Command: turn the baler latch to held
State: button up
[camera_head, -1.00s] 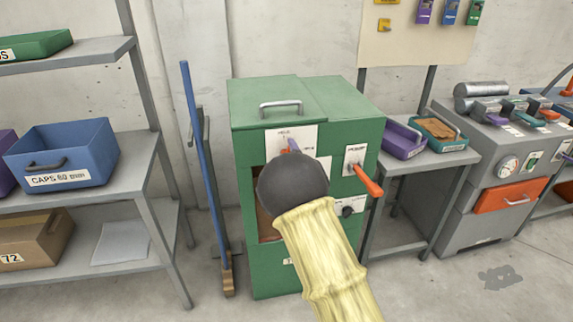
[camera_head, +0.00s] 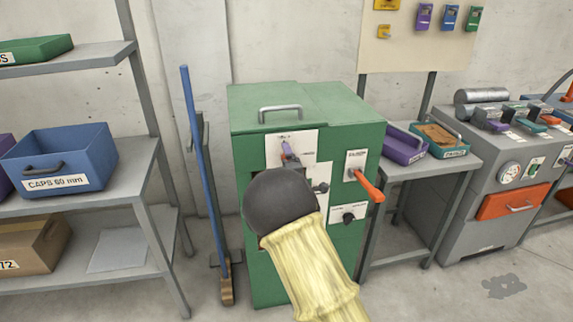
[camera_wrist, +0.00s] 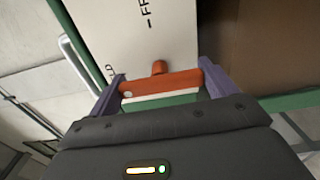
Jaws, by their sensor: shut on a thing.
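The green baler (camera_head: 300,105) stands in the middle of the head view. A white plate (camera_head: 307,148) on its front carries the latch. In the wrist view the latch (camera_wrist: 160,84) is an orange-red bar with a short stub and a white dot at its left end. The dot is near lettering ending in "LD"; lettering starting "FR" (camera_wrist: 149,18) is farther up the plate. My gripper (camera_wrist: 162,82) is shut on the bar, one purple finger at each end. In the head view a purple finger (camera_head: 288,150) shows; my dark wrist hides the latch.
A blue-handled broom (camera_head: 200,170) leans left of the baler. A side table (camera_head: 440,163) with bins stands right. Shelves stand at the left.

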jog(key=o, duration=0.9)
jog(key=shift+a, duration=0.1)
jog(key=shift+c, duration=0.2)
jog(key=v, duration=1.7)
jog(key=shift+s, duration=0.2)
jog(key=shift+r, duration=0.1)
